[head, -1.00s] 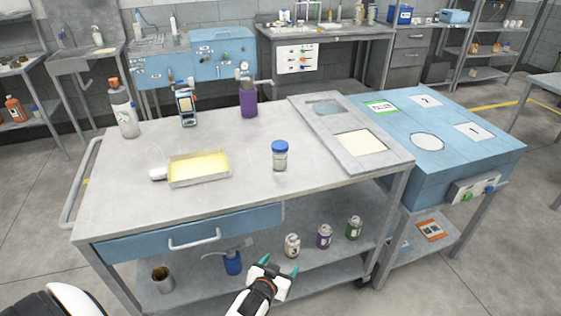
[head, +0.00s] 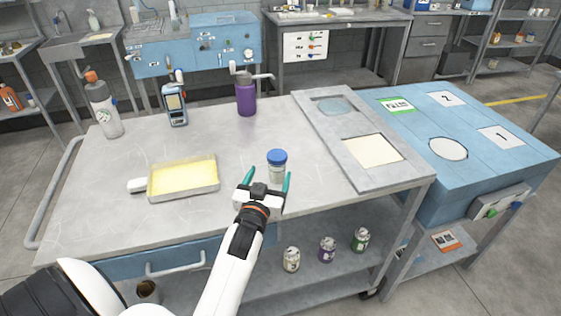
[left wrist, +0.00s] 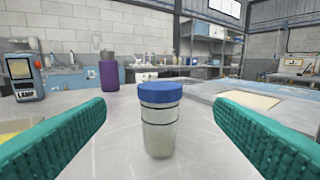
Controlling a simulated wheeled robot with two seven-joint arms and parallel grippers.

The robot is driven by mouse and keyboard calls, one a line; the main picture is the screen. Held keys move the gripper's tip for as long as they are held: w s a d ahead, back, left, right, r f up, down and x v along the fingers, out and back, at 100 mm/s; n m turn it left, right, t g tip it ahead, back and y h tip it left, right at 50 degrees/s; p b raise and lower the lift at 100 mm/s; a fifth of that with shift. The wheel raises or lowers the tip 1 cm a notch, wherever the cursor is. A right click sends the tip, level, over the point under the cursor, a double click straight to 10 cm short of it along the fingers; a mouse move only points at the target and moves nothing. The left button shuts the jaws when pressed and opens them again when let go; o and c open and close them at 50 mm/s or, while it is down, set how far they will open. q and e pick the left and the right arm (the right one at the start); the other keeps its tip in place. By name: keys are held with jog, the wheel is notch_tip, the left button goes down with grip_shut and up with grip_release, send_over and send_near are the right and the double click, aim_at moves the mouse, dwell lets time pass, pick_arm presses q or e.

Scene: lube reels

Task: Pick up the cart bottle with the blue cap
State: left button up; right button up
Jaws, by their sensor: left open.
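The bottle with the blue cap (head: 277,165) stands upright on the grey cart top, near its front edge. It is clear with a pale content and dark bands. My left gripper (head: 267,180) is open at the near side of the bottle, with its teal fingers pointing toward it. In the left wrist view the bottle (left wrist: 160,120) stands centred between the two open fingers, a little beyond their tips, with a gap on both sides. My right gripper is not in view.
A yellow-filled tray (head: 183,178) lies left of the bottle. A purple bottle (head: 246,98), a handheld meter (head: 175,105) and a white bottle with an orange cap (head: 104,110) stand farther back. A grey panel (head: 345,120) lies to the right. Several small cans stand on the lower shelf.

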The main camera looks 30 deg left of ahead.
aim_at(274, 163)
pick_arm(q)
jog(key=x, duration=0.4)
jog(key=shift+w+a+r+p, duration=0.1)
jog(key=shift+w+r+p, duration=0.05)
jog(key=shift+w+p, duration=0.25)
jog(key=shift+w+a, duration=0.2)
jog(key=shift+w, duration=0.3)
jog(key=x, duration=0.2)
jog(key=f+p+x, duration=0.1)
jog(key=x, duration=0.1)
jog(key=shift+w+a, duration=0.15)
jog(key=shift+w, duration=0.2)
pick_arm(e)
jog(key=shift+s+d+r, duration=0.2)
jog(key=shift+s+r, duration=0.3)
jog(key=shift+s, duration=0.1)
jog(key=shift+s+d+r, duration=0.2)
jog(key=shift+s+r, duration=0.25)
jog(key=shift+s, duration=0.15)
pick_arm(q)
jog(key=shift+s, duration=0.1)
jog(key=shift+c, duration=0.3)
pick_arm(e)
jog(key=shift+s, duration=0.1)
pick_arm(q)
jog(key=c, duration=0.8)
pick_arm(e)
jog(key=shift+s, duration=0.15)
